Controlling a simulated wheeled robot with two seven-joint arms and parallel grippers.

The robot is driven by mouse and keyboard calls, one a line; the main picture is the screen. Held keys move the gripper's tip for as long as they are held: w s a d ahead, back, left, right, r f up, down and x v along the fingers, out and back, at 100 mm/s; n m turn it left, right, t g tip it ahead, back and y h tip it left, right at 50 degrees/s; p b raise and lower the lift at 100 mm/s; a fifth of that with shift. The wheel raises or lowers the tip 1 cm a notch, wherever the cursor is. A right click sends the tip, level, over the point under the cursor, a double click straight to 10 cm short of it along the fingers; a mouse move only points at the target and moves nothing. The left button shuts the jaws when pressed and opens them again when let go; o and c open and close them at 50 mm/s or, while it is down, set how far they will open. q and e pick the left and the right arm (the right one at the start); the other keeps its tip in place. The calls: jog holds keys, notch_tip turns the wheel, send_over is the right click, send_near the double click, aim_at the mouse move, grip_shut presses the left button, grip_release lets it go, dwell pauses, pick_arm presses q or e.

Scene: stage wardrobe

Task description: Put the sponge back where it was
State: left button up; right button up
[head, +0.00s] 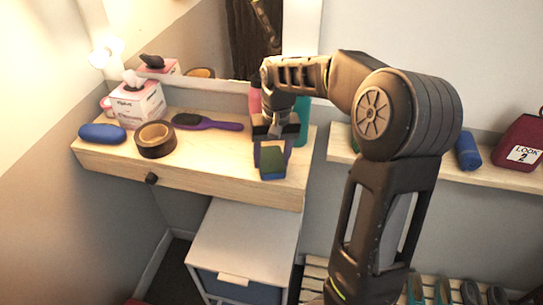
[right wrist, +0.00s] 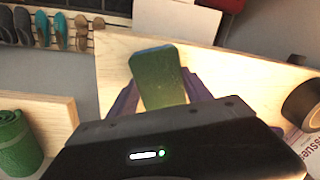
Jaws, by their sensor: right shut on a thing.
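The sponge (head: 272,164), green with a blue layer, is at the right part of the wooden dressing table (head: 225,172). My right gripper (head: 271,152) points down over the table and is shut on the sponge. In the right wrist view the sponge (right wrist: 158,80) sits between the two purple fingers of my gripper (right wrist: 160,98), with the pale tabletop behind it. I cannot tell whether the sponge touches the tabletop. My left gripper is not in view.
A purple hairbrush (head: 208,123), a brown tape roll (head: 155,139), a blue case (head: 102,133) and a tissue box (head: 137,103) stand left on the table. Pink and teal bottles are close behind my gripper. A shelf (head: 340,150) is at right. The table's front middle is clear.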

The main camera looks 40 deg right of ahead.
aim_at(274, 159)
jog(key=o, duration=1.5)
jog(key=shift+c, duration=0.2)
jog(key=shift+r, duration=0.7)
jog(key=r, duration=0.8)
jog(key=shift+s+d+b, duration=0.2)
jog(key=shift+d+b, duration=0.1)
notch_tip(274, 159, up, 3)
jog(key=shift+s+f+p, duration=0.1)
jog(key=shift+f+p, duration=0.1)
jog(key=shift+p, duration=0.45)
